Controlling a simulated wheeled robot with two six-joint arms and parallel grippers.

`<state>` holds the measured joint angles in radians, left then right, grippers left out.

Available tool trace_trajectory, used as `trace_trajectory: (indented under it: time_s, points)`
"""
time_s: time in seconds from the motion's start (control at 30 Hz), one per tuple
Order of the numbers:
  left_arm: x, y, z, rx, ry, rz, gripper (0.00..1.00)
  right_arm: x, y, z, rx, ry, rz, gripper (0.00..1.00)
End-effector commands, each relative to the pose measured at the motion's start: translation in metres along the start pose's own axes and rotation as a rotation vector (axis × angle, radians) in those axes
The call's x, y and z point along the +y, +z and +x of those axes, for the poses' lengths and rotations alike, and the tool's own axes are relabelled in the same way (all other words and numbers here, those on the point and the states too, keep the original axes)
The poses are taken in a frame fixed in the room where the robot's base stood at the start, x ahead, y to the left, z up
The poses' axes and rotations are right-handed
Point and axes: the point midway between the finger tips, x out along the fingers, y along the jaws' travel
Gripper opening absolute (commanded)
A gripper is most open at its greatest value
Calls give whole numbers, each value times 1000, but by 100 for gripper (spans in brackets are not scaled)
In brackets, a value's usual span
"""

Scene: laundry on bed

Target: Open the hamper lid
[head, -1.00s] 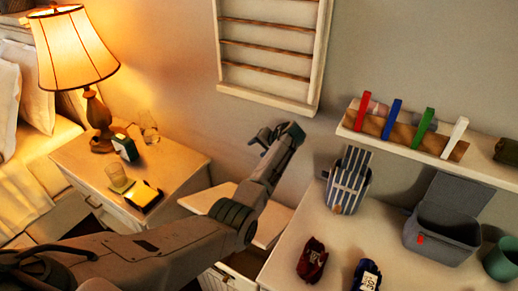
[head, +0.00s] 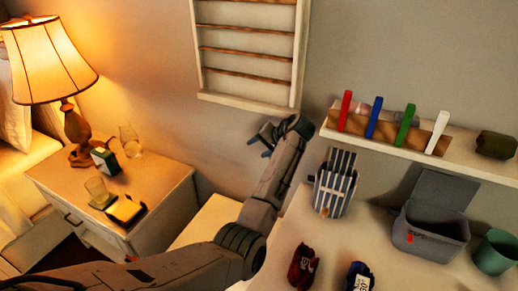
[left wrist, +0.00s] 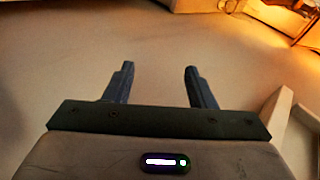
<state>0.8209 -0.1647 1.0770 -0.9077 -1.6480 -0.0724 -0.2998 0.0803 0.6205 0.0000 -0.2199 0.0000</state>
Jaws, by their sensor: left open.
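A white, flat-topped piece (head: 207,222) stands low between the nightstand and the white table in the head view. It may be the hamper with its lid, but my left arm hides much of it and I cannot tell whether the lid is closed. My left gripper (head: 264,137) is above and to the right of it in the picture, in front of the wall. In the left wrist view the two fingers (left wrist: 159,84) are apart with nothing between them. My right gripper is not in view.
The nightstand (head: 165,190) at left holds a lit lamp (head: 45,60), glasses and small boxes. The table (head: 325,232) at right holds a striped container (head: 335,190), an open grey bin (head: 430,235) and a green cup (head: 496,252). A shelf (head: 470,160) and a wall rack (head: 245,98) are above.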

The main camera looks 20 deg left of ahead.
Motion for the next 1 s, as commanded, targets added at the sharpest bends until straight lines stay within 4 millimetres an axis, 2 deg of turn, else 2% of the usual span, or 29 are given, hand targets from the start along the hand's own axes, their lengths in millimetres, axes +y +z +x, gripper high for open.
trace_trajectory:
  time_s: [0.23,0.37,0.47,0.6,0.7,0.87,1.0]
  points:
    - [2,3,3,-2,3,-1,50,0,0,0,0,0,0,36]
    - [13,26,22,-10,34,-9,50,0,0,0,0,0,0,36]
    - [29,63,46,-18,84,-24,50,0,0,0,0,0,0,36]
    - [50,128,78,-21,167,-50,50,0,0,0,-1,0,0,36]
    - [60,176,92,-18,222,-64,50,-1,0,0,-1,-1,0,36]
    - [71,253,103,-7,308,-77,50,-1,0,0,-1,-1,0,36]
    - [75,320,98,9,384,-79,50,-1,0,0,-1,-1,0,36]
